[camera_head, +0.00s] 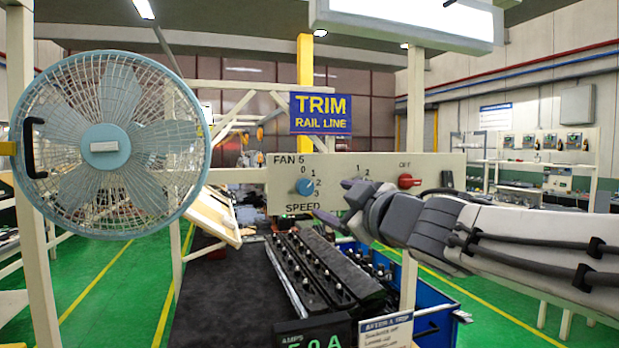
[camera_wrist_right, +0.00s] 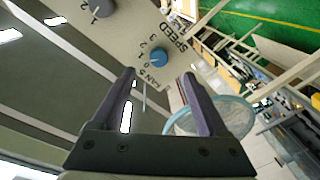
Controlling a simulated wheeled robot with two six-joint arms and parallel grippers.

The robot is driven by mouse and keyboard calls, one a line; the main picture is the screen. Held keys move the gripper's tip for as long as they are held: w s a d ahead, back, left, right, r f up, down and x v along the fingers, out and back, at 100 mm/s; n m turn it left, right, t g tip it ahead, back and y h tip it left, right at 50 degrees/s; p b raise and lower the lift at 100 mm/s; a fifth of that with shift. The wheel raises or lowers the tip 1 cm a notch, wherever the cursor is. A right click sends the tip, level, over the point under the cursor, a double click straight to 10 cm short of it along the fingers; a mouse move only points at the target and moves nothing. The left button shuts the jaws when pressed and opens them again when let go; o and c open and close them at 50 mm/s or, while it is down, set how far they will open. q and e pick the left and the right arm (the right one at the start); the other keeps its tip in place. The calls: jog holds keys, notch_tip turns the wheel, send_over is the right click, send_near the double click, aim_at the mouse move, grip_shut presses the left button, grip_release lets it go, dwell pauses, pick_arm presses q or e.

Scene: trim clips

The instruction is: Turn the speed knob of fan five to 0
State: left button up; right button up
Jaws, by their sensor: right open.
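The speed knob (camera_head: 305,186) is a round blue dial on a cream panel (camera_head: 345,163) marked FAN 5 and SPEED, with numbers 0 to 3 around its upper and right side. Its pointer is too small to read surely. My right gripper (camera_head: 337,199) is in front of the panel, to the right of the knob. In the right wrist view the gripper (camera_wrist_right: 159,75) has its two fingers spread, empty, with the blue knob (camera_wrist_right: 159,56) beyond and between the tips, apart from them. My left gripper is not in view.
A red knob (camera_head: 408,181) marked OFF sits at the panel's right. Another dial (camera_wrist_right: 100,8) is at the top of the wrist view, mostly hidden in the head view by my gripper. A caged fan (camera_head: 105,147) hangs left. Dark rails (camera_head: 325,270) lie below.

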aim_at(308, 188)
jog(key=x, duration=1)
jog(key=shift+w+a+r+b, duration=0.1)
jog(key=shift+a+r+b, duration=0.2)
jog(key=shift+r, duration=0.05)
grip_shut()
